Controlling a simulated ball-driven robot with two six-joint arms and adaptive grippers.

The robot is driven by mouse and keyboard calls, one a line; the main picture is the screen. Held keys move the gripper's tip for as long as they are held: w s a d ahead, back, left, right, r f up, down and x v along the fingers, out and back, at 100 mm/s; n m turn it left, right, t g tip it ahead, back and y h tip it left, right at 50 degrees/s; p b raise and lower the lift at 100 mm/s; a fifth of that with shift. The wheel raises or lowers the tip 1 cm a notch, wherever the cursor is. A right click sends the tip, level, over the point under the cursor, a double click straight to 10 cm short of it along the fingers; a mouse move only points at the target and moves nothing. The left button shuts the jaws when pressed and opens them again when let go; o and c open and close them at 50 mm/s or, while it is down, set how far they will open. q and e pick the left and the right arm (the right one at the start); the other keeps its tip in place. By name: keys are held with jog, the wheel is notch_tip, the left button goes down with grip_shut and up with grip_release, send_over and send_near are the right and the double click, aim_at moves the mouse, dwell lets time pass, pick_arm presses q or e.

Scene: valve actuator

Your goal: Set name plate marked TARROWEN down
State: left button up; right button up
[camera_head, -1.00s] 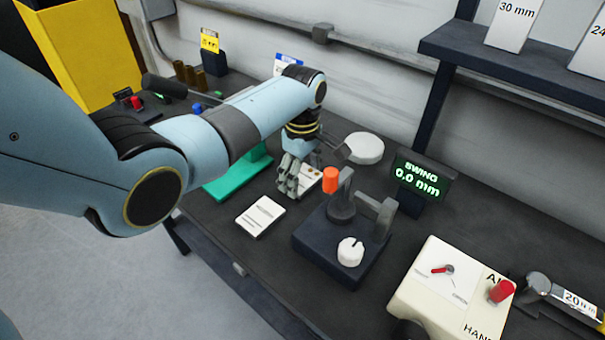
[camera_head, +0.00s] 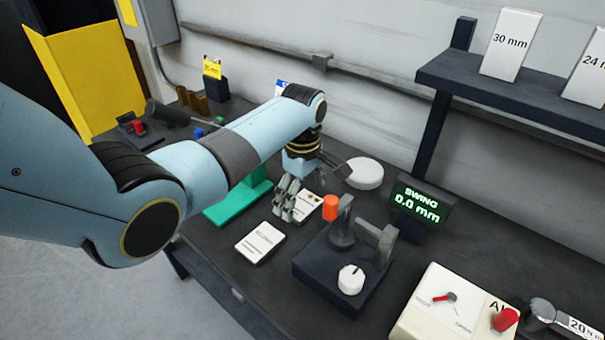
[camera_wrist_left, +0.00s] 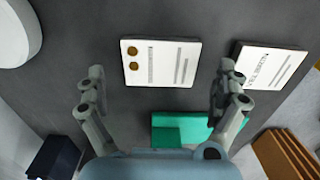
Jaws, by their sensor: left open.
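A white plate with two brass dots and small dark print (camera_wrist_left: 160,62) lies flat on the dark bench in the left wrist view. It is partly hidden behind my left gripper in the head view (camera_head: 309,206). A second white printed plate (camera_wrist_left: 267,66) lies to its right in the wrist view, and in front of the gripper in the head view (camera_head: 260,242). I cannot read the name TARROWEN on either. My left gripper (camera_wrist_left: 160,90) is open and empty, its fingers apart with the dotted plate in the gap's line of sight; it also shows in the head view (camera_head: 288,199). My right gripper is out of view.
A dark fixture (camera_head: 325,275) with an orange-tipped lever and white knob stands right of the gripper. A green stand (camera_head: 240,203) is at its left, a white disc (camera_head: 364,174) behind. A display (camera_head: 420,204) reads "SWING 0.0 mm". Bare bench lies around the plates.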

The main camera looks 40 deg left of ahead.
aim_at(302, 205)
pick_arm(q)
notch_tip(302, 205, up, 10)
jog(key=shift+r, duration=0.2)
jog(key=shift+s+f, duration=0.1)
jog(key=shift+s, duration=0.05)
dwell(0.4)
